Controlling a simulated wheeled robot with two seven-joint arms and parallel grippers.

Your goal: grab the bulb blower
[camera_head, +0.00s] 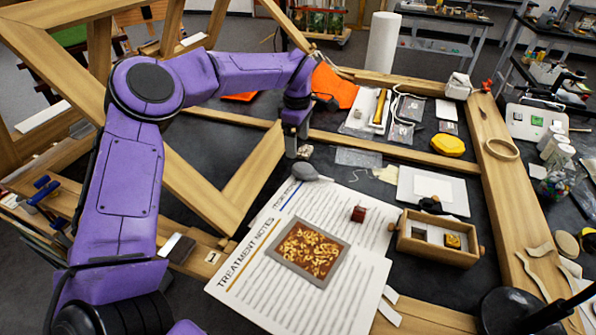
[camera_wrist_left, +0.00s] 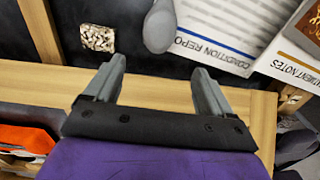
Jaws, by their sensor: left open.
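A smooth grey rounded thing (camera_head: 304,171), which looks like the bulb blower, lies on the dark surface by the upper edge of the printed sheets. It also shows at the top of the left wrist view (camera_wrist_left: 159,27), partly cut off by the frame. My left gripper (camera_head: 291,150) points down just behind and to the left of it, over the wooden beam. In the left wrist view my left gripper (camera_wrist_left: 161,68) is open, with nothing between its fingers. The grey thing lies beyond the fingertips, apart from them. My right gripper is not in view.
A small speckled block (camera_wrist_left: 97,38) lies close to the grey thing. Wooden beams (camera_head: 390,150) cross behind it. Printed sheets (camera_head: 270,235) carry a gilt fragment (camera_head: 308,252). A wooden box (camera_head: 437,246) stands to the right. An orange cloth (camera_head: 335,88) lies behind.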

